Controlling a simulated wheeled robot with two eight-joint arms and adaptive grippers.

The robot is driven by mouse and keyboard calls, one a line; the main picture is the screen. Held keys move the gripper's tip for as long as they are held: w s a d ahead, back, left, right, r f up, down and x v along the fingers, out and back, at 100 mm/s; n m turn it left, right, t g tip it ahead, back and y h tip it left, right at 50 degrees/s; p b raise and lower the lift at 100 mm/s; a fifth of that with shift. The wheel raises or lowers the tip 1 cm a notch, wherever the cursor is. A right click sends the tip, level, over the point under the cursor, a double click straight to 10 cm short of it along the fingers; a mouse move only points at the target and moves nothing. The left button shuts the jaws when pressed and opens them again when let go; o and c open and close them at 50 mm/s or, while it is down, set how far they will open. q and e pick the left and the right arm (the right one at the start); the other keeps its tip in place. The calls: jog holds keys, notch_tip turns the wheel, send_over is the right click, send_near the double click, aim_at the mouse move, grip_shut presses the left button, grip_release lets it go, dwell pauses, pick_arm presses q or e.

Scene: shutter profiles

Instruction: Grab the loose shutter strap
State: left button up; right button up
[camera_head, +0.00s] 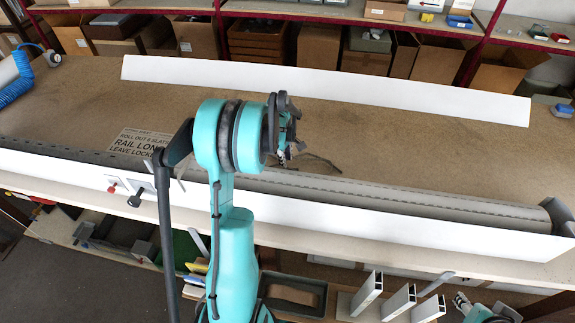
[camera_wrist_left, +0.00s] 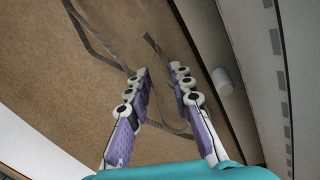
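The loose shutter strap is a thin dark grey band; a bit of it (camera_head: 320,160) shows on the brown bench top just right of my left gripper (camera_head: 288,135) in the head view. In the left wrist view the strap (camera_wrist_left: 95,35) runs from the top left toward the fingers, with a short end past the tips and a bend low between them. My left gripper (camera_wrist_left: 160,72) has its two fingers apart, with the strap below and between them; I see no grip on it. My right gripper (camera_head: 463,301) shows only partly at the lower right edge.
A long grey rolled shutter (camera_head: 400,200) lies along the bench front behind a white rail (camera_head: 420,222). Another white profile (camera_head: 330,88) lies at the back. A printed sign (camera_head: 140,142) lies on the bench left of my arm. Upright white profiles (camera_head: 398,302) stand below.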

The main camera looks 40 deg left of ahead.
pick_arm(q)
jog(key=f, duration=0.1)
jog(key=f+b, duration=0.1)
jog(key=f, duration=0.2)
jog(key=shift+w+d+f, duration=0.1)
jog(key=shift+w+f, duration=0.15)
jog(key=shift+f, duration=0.05)
jog(key=shift+r, duration=0.1)
grip_shut()
